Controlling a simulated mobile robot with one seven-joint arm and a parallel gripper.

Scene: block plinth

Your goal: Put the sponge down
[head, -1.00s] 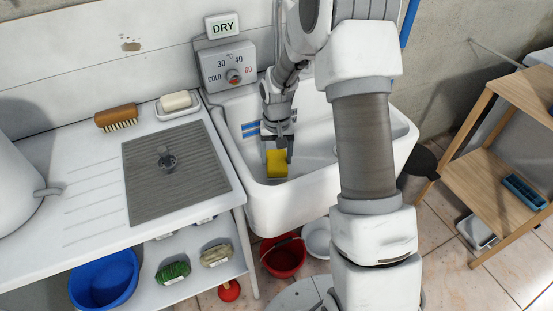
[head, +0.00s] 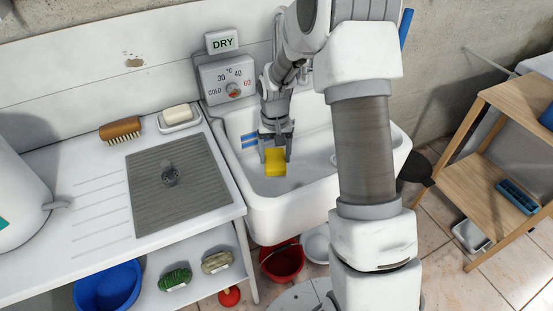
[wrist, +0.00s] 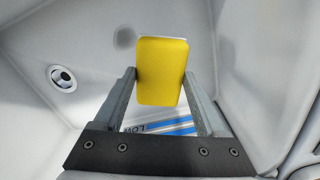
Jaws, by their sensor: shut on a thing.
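The yellow sponge (head: 275,162) is in my gripper (head: 275,150), inside the white sink (head: 335,185). In the wrist view the sponge (wrist: 161,72) sits between the two fingers of my gripper (wrist: 160,82), which are shut on its sides. The sink floor shows beyond the sponge, with a drain (wrist: 62,79) to the left and blue stripes with lettering (wrist: 170,126) below. I cannot tell whether the sponge touches the sink floor.
A grey ribbed mat (head: 185,185) lies on the counter left of the sink. A brush (head: 120,128) and a soap dish (head: 180,122) stand behind it. A wooden shelf (head: 475,190) stands right.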

